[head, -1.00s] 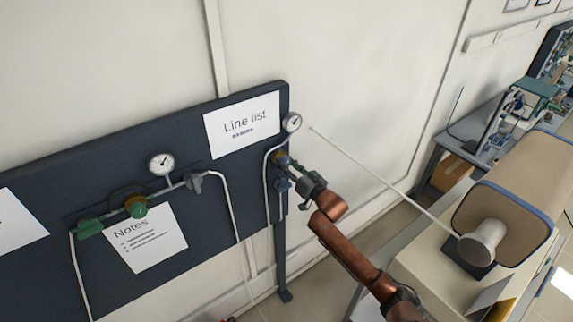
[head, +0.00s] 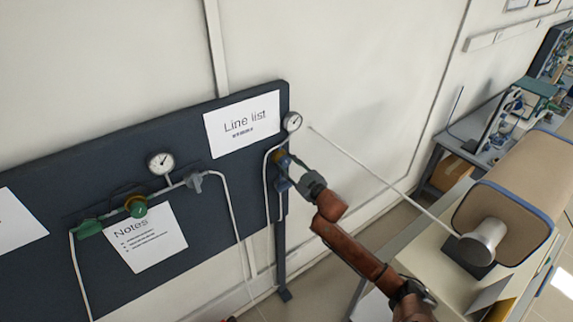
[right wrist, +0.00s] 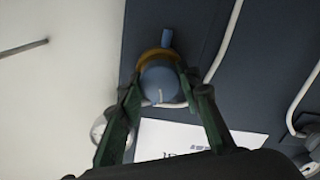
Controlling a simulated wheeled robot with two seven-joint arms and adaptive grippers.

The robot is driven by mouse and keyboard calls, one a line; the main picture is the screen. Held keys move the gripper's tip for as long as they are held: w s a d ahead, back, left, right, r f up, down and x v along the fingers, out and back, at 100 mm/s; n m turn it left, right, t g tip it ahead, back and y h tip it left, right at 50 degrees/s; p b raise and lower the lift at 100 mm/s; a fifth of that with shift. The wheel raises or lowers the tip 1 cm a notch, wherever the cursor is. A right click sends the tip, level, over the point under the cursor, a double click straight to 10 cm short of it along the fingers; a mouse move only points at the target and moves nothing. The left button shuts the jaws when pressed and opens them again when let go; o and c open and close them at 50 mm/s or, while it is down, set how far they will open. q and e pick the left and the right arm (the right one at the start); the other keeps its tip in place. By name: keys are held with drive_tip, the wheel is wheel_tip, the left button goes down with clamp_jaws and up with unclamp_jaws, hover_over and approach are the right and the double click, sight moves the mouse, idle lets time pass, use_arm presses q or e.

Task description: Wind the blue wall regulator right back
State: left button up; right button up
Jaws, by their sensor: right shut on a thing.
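The blue wall regulator (right wrist: 158,82) has a round blue knob with a pale mark and a brass-coloured ring behind it. It sits at the right end of the dark wall board; in the head view its lower blue part (head: 282,184) shows beside my gripper. My right gripper (head: 290,165) is at the regulator, with its two green fingers (right wrist: 160,100) on either side of the knob, shut on it. The knob is partly hidden by the gripper in the head view. A round gauge (head: 292,121) is just above. My left gripper is not in view.
A green regulator (head: 136,206) with a gauge (head: 160,163) is on the board to the left. Pale pipes run down the board. A thin rod (head: 370,174) reaches from the furnace (head: 510,210) at right towards the wall, passing above my right arm.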

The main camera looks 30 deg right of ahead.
drive_tip(key=n, duration=0.3)
drive_tip(key=shift+n, duration=0.4)
drive_tip(key=n+b, duration=0.1)
drive_tip(key=n, duration=0.2)
drive_tip(key=shift+n, duration=0.3)
drive_tip(key=n, duration=0.3)
drive_tip(key=shift+n+b, duration=0.3)
drive_tip(key=shift+n, duration=1.9)
drive_tip(key=o, duration=1.2)
drive_tip(key=shift+c, duration=0.2)
drive_tip(key=shift+s, duration=0.1)
